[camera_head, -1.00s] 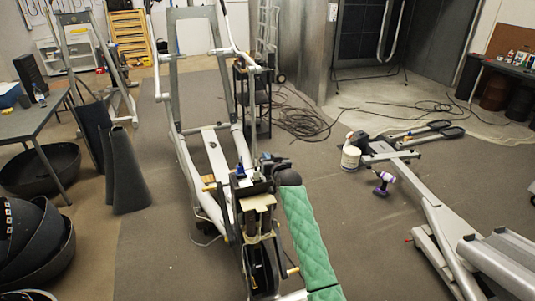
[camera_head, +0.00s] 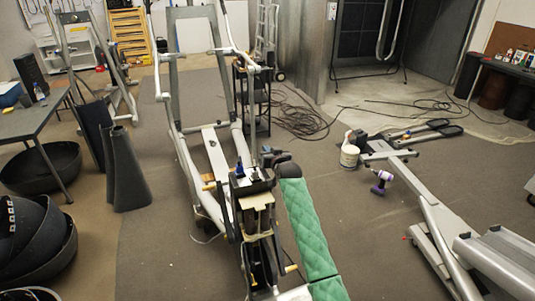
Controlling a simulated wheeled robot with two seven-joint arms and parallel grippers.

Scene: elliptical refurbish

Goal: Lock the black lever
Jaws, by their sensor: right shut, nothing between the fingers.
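The grey exercise-machine frame (camera_head: 214,155) stands in the middle, with a dark mechanism (camera_head: 258,225) at its near end. Small dark and blue parts crowd the top of the mechanism. I cannot tell for sure which of them is the black lever. My right arm comes up from the bottom, looking green and quilted. My right gripper (camera_head: 269,158) at its far end is small and dark, close beside the top of the mechanism. It is shut and holds nothing. I cannot tell whether it touches anything. My left gripper is not in view.
Black bowls (camera_head: 30,245) and a table (camera_head: 40,125) stand at the left. Loose cables (camera_head: 298,122) lie behind. Carpet between the machines is mostly clear.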

